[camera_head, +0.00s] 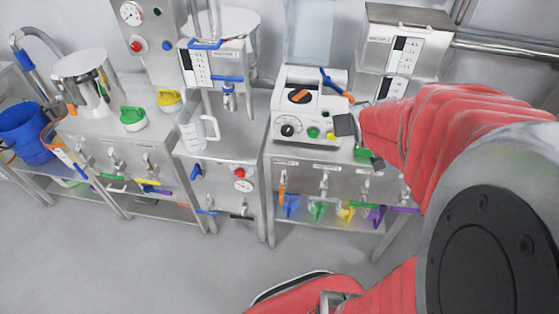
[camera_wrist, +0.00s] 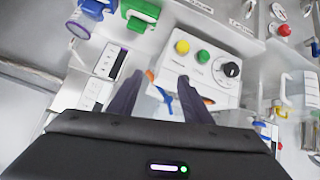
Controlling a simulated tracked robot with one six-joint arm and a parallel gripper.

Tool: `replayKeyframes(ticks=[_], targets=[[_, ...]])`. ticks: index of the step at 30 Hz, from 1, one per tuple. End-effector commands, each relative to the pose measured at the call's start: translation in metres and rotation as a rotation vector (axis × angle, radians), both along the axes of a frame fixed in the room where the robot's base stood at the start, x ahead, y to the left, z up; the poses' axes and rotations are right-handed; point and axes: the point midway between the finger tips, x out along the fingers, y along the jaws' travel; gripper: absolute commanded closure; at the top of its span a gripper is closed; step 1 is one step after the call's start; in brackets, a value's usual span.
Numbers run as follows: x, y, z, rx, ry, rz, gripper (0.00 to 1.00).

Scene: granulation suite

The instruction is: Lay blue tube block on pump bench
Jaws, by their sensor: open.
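The pump bench (camera_head: 265,150) is a steel bench carrying a white pump box (camera_head: 308,110) with dials and coloured buttons. My gripper (camera_wrist: 158,82) is open over the pump's side, its dark fingers apart in the wrist view. A slim blue and orange piece (camera_wrist: 165,98) shows between the fingers, apparently beyond them; it also shows at the pump's upper right in the head view (camera_head: 326,80). A blue piece (camera_wrist: 95,8) lies at the top left of the wrist view, near a green block (camera_wrist: 140,12). I cannot tell which blue piece is the tube block.
Blue (camera_head: 291,206), green (camera_head: 318,211), yellow (camera_head: 346,213) and purple (camera_head: 375,216) pieces show low at the bench's front. A steel cabinet (camera_head: 405,45) stands behind the pump, right. Clear jug (camera_head: 197,128) stands left. The floor (camera_head: 150,255) in front is clear.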

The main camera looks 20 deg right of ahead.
Motion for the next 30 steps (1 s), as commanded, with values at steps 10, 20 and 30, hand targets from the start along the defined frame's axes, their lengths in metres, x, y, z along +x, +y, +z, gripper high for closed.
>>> replayKeyframes(ticks=[10, 20, 30], targets=[[-0.036, 0.122, 0.036, 0.102, 0.12, 0.122, 0.55], [-0.108, 0.226, 0.053, 0.22, 0.258, 0.294, 0.55], [-0.135, 0.252, 0.055, 0.254, 0.31, 0.35, 0.55]])
